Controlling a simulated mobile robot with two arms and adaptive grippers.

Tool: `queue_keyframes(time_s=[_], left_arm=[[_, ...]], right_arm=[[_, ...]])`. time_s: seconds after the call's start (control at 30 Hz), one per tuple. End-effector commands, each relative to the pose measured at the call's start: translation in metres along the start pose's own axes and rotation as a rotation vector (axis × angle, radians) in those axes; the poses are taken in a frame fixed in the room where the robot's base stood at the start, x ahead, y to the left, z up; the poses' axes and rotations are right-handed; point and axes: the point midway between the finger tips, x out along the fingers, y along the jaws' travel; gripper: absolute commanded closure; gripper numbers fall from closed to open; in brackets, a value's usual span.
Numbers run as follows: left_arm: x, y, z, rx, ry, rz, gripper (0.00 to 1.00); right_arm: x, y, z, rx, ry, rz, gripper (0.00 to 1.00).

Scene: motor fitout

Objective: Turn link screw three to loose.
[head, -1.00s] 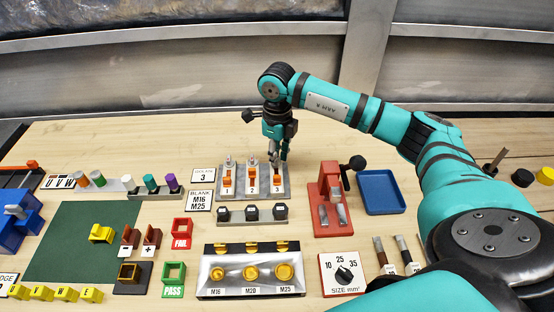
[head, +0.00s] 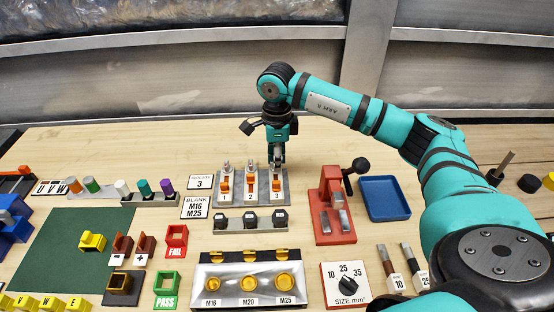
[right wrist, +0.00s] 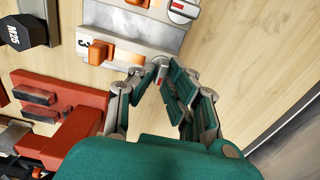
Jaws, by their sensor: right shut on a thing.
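The grey link plate (head: 236,203) carries three orange links numbered 1, 2 and 3, with a small screw at the far end of each. Link three (head: 276,185) is the rightmost in the head view, and its orange block (right wrist: 112,50) sits by the "3" label in the right wrist view. My right gripper (head: 277,162) points down over the far end of link three. Its fingertips (right wrist: 160,74) are shut around link screw three (right wrist: 162,65), a small grey piece with a red mark, mostly hidden by the fingers. My left gripper is not in view.
The screw of link two (right wrist: 183,9) shows a red mark on a pale dial. A red press (head: 332,208) with a black knob stands close on the right, then a blue tray (head: 385,198). Black hex plugs (head: 250,220) lie in front. The wood behind the plate is clear.

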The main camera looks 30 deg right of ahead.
Motion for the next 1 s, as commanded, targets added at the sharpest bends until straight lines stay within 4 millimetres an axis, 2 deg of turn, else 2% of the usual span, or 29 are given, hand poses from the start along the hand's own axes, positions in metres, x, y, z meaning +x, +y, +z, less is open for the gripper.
queue_keyframes(time_s=[0.33,0.37,0.5,0.53,0.83,1.0], left_arm=[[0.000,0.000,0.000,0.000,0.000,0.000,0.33],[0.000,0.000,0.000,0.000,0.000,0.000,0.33],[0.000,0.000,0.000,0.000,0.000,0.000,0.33],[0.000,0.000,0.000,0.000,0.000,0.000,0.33],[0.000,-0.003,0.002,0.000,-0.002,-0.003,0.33],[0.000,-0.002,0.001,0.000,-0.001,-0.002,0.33]], right_arm=[[-0.002,-0.001,0.000,-0.003,-0.003,-0.005,1.00],[-0.002,-0.001,0.000,-0.002,-0.003,-0.005,0.86],[-0.002,-0.001,0.000,-0.002,-0.002,-0.003,0.68],[-0.001,-0.001,0.000,-0.002,-0.002,-0.003,0.66],[-0.004,-0.001,0.000,-0.002,-0.001,-0.002,0.66],[-0.027,-0.001,0.001,-0.002,-0.004,-0.005,0.66]])
